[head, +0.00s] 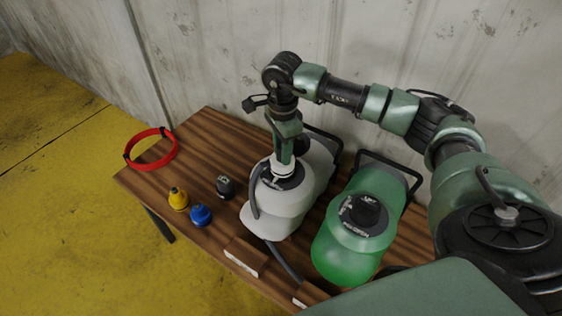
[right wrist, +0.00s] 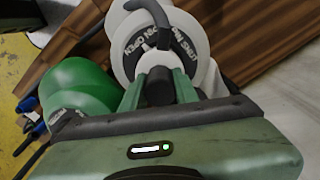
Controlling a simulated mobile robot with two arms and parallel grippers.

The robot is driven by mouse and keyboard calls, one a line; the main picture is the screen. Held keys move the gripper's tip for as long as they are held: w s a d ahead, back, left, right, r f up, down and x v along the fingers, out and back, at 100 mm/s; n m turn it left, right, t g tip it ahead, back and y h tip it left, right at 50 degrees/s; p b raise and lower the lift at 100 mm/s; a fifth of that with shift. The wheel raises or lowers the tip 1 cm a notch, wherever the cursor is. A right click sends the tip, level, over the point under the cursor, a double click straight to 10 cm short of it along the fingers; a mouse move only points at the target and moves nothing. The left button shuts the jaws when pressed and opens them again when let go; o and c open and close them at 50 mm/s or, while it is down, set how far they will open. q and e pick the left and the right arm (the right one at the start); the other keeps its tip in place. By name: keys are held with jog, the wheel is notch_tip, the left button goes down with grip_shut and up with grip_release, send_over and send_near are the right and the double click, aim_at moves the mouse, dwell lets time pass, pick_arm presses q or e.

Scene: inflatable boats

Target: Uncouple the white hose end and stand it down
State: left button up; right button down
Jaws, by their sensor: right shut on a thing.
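The white hose end (head: 283,166) stands upright on top of the white pump (head: 285,220), at the middle of its dark dial. My right gripper (head: 284,152) comes down from above and is shut on the hose end. In the right wrist view the fingers (right wrist: 158,92) close around it, and the dial (right wrist: 172,50) below shows OPEN and SHUT lettering. A dark hose (head: 256,195) curves down the pump's left side. Whether the coupling is locked or loose I cannot tell. My left gripper is not in view.
A green pump (head: 345,250) with a dark dial stands close on the right. Yellow (head: 179,198), blue (head: 201,215) and black (head: 226,187) caps sit left of the white pump. A red ring (head: 152,149) overhangs the table's (head: 205,140) left edge. Small blocks (head: 245,257) lie along the front.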

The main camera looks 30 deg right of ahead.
jog(key=shift+r+p, duration=1.2)
jog(key=shift+r, duration=1.05)
